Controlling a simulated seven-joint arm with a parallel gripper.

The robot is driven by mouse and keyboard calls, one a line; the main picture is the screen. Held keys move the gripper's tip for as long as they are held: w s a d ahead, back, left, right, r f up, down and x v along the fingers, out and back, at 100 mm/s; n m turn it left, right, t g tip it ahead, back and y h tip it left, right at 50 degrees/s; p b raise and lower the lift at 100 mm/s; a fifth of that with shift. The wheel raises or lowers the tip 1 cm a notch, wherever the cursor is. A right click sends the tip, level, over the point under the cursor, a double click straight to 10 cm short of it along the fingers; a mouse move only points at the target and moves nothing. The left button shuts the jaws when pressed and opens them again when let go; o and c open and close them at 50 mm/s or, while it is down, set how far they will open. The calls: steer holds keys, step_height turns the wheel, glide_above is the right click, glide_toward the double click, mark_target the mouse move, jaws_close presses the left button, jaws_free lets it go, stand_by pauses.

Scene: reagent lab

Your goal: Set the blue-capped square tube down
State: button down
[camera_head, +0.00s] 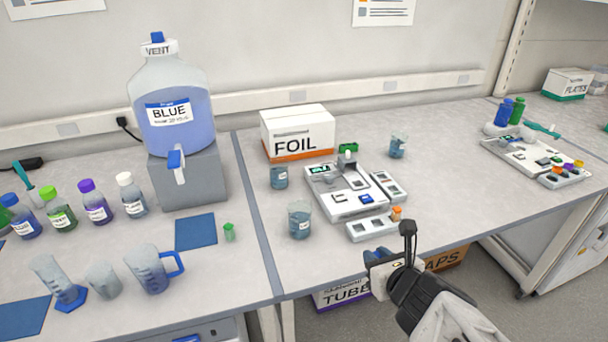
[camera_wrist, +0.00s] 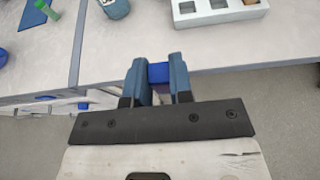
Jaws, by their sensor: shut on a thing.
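My gripper (camera_head: 378,258) is in front of the bench's front edge, close to the small white rack (camera_head: 358,236). In the wrist view my gripper (camera_wrist: 158,72) has its two blue-grey fingers closed on the blue-capped square tube (camera_wrist: 158,73). Only its blue cap shows between the fingers; the body is hidden. The tube cannot be told apart from the fingers in the head view. In the wrist view the white rack (camera_wrist: 190,18) lies ahead and to the right, with open square slots.
A white device (camera_head: 345,205) stands behind the rack, with another rack (camera_head: 390,190) beside it. An orange-capped item (camera_head: 396,212) is at the rack's right end. A labelled beaker (camera_head: 300,222) stands to the left. Bench is clear between beaker and front edge. Boxes (camera_head: 340,294) lie below.

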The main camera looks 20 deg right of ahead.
steer(key=shift+w, duration=0.1)
steer(key=w+d+r, duration=0.2)
steer(key=w+r, duration=0.2)
steer(key=w, duration=1)
steer(key=w+d+r, duration=0.1)
steer(key=w+r, duration=0.3)
steer(key=w, duration=1)
steer(key=w+a, duration=0.7)
steer(key=w, duration=0.5)
steer(key=w+a, duration=0.7)
steer(key=w, duration=0.5)
steer(key=s+d+f+m+h, duration=0.1)
steer(key=s+d, duration=0.3)
steer(key=d, duration=0.7)
steer(key=s+d+f+m+h, duration=0.2)
steer(key=s+d+f, duration=0.2)
steer(key=d, duration=0.7)
steer(key=s+d+f+m+g+h, duration=0.1)
steer(key=s+d+f+h, duration=0.1)
steer(key=d, duration=0.9)
steer(key=shift+s+d+f+m, duration=0.15)
steer(key=shift+s+f+m, duration=0.15)
steer(key=shift+s+f, duration=0.6)
steer(key=shift+s+r, duration=0.1)
steer(key=shift+r, duration=0.05)
